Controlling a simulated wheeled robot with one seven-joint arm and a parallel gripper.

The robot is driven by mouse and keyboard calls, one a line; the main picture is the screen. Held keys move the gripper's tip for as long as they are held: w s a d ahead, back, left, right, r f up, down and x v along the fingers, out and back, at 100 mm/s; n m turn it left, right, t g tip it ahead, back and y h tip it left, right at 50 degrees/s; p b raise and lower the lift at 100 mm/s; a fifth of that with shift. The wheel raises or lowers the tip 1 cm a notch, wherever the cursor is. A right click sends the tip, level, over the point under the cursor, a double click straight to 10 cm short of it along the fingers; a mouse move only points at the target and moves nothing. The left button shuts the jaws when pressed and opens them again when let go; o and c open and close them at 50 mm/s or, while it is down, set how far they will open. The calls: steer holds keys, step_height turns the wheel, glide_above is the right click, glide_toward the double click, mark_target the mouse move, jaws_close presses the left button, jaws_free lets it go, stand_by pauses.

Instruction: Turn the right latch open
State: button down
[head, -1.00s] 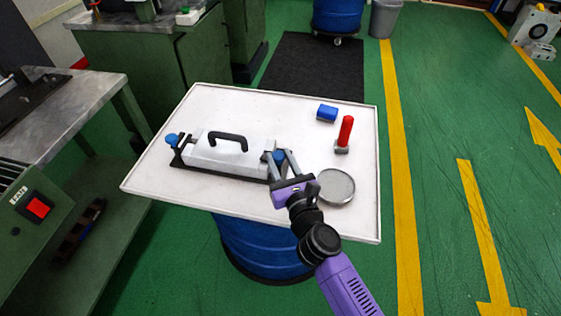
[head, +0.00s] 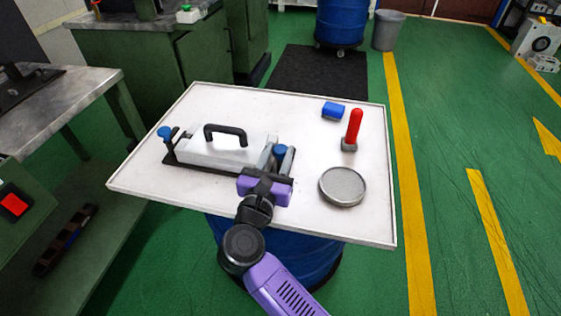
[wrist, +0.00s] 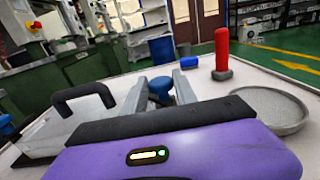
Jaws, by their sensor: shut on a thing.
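The mould (head: 205,152) is a pale grey block with a black arched handle (head: 225,128) on a dark base. The right latch, with a blue knob (head: 280,151), is at its right end. The left latch, with a blue knob (head: 165,132), is at its left end. My gripper (head: 279,154) is at the right end of the mould, its two grey fingers either side of the right knob and shut on it. In the wrist view the blue knob (wrist: 160,86) shows between the fingers; its lower part is hidden by my gripper's body.
The mould lies on a white tabletop (head: 330,222) above a blue drum. To the right are a round grey dish (head: 343,186), a red-handled tool (head: 353,130) standing upright and a blue block (head: 333,111). The tabletop between the mould and these is clear.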

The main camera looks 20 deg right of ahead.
steer(key=m+g+h+b, duration=0.2)
steer(key=g+h+b, duration=0.1)
steer(key=shift+w+a+f+m+b, duration=0.25)
steer(key=shift+a+f+m+b, duration=0.05)
steer(key=shift+f+m+b, duration=0.1)
steer(key=m+g+h+b, duration=0.1)
steer(key=m+g+b, duration=0.1)
steer(key=g+b, duration=0.1)
steer(key=shift+w+h+b, duration=0.15)
steer(key=shift+h+b, duration=0.25)
steer(key=shift+b, duration=0.2)
steer(key=m+g+h+b, duration=0.1)
steer(key=m+g+b, duration=0.1)
steer(key=b, duration=0.3)
steer(key=shift+w+g, duration=0.1)
steer(key=shift+g, duration=0.6)
steer(key=shift+r+m+g+h+b, duration=0.2)
steer(key=shift+m+g+h+b, duration=0.1)
steer(key=shift+m+g+b, duration=0.55)
steer(key=shift+r+b, duration=0.1)
steer(key=shift+b, duration=0.3)
steer(key=c, duration=1)
jaws_free()
steer(key=shift+c, duration=0.2)
steer(key=shift+a+r, duration=0.1)
